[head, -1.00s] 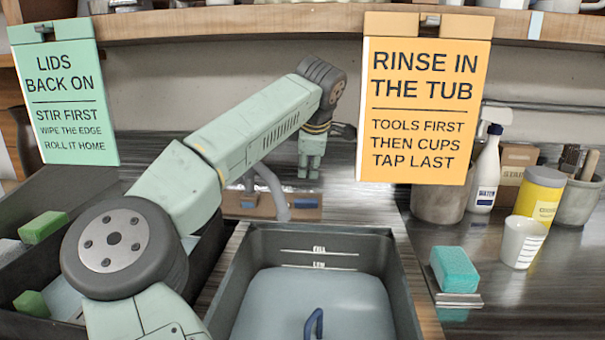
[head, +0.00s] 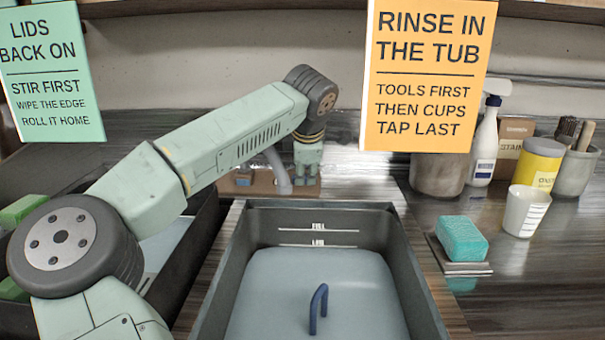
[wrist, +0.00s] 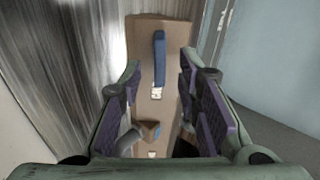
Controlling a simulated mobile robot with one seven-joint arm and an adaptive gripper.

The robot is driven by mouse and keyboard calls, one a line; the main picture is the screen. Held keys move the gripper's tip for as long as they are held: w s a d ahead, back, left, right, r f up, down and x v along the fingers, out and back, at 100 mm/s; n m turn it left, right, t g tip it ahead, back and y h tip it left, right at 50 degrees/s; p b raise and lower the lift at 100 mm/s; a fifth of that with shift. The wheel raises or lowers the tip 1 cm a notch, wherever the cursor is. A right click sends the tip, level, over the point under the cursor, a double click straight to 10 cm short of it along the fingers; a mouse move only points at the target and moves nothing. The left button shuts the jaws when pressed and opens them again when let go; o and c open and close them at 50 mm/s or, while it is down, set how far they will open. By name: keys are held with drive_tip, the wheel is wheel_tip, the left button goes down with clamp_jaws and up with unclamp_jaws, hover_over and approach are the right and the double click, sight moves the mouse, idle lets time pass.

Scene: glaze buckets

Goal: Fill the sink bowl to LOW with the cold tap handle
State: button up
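The sink bowl (head: 400,262) is a dark tub with FULL and LOW lines on its back wall. A pale blue-grey surface (head: 285,290) inside it ends just below the LOW line (head: 318,245). The brown tap block (head: 232,187) stands behind the bowl with a grey spout (head: 279,172). My gripper (head: 307,184) is down at the block's right end. In the wrist view my gripper (wrist: 160,72) is open, with a blue bar handle (wrist: 160,55) between its finger lines. I cannot tell whether either finger touches it.
A blue loop (head: 318,308) stands up in the bowl. An orange sign (head: 425,80) hangs close right of my gripper. A teal sponge (head: 461,238), white cup (head: 524,211) and spray bottle (head: 484,145) stand on the right counter. A dark tray (head: 185,260) lies left.

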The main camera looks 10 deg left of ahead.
drive_tip(key=shift+x, duration=1.8)
drive_tip(key=shift+c, duration=0.5)
clamp_jaws()
